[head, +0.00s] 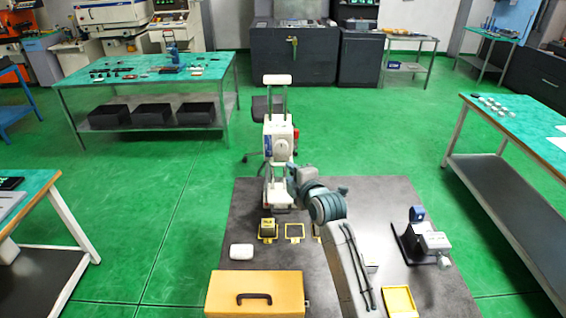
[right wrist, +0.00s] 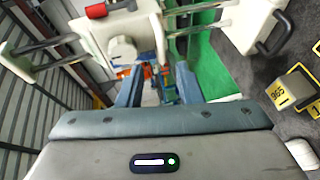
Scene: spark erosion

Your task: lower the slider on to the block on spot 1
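The white slider (head: 278,140) sits partway up the two rods of a white stand, above the stand's base (head: 278,194). It has a round knob on its face and a red part on its right side. A dark block with a yellow label (head: 268,227) sits on the leftmost yellow-marked spot, in front of the base. My right gripper (head: 291,173) is below and right of the slider, apart from it. In the right wrist view the gripper (right wrist: 158,78) is open and empty; the slider (right wrist: 122,48) and block (right wrist: 290,91) also show. My left gripper is out of view.
An empty yellow spot frame (head: 295,232) lies right of the block; another is partly behind my arm. A white rounded item (head: 241,251), an orange case (head: 255,294), a yellow tray (head: 398,301) and a grey device (head: 428,240) stand on the dark tabletop.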

